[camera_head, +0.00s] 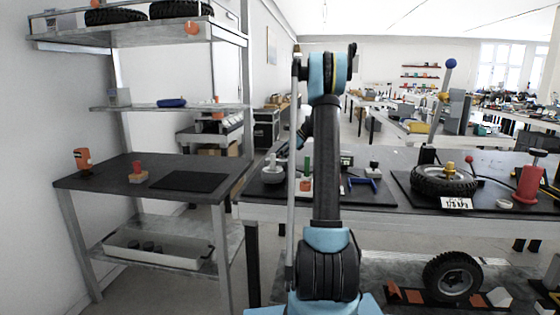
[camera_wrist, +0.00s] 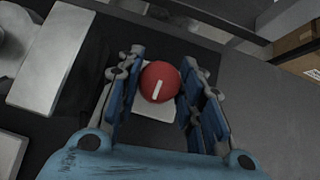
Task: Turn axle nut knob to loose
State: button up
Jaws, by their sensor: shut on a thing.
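A round red knob (camera_wrist: 160,82) with a white line on its top sits on a small pale square base (camera_wrist: 157,111) in the wrist view. My gripper (camera_wrist: 161,92) is shut on this knob, with its blue fingers on the left and right sides of it. The white line points nearly straight up in the picture, leaning slightly right. In the head view my arm hides the gripper and I cannot make out this knob. A tyre (camera_head: 443,182) with a yellow piece (camera_head: 449,167) at its hub lies on the right of the bench in that view.
In the wrist view a pale block (camera_wrist: 52,62) lies left of the gripper and cardboard boxes (camera_wrist: 300,45) show at upper right. In the head view a red bottle-like thing (camera_head: 528,182) and a blue frame (camera_head: 366,184) stand on the bench.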

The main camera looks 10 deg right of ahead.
jog(key=n+g, duration=0.2)
jog(key=n, duration=0.1)
jog(key=shift+a+n+g, duration=0.15)
jog(key=shift+n+g, duration=1.45)
jog(key=shift+n, duration=0.3)
jog(key=shift+h, duration=0.3)
jog(key=o, duration=1)
jog(key=shift+o, duration=0.2)
jog(key=shift+w+d+r, duration=0.2)
jog(key=shift+d+r, duration=0.2)
jog(key=v, duration=0.6)
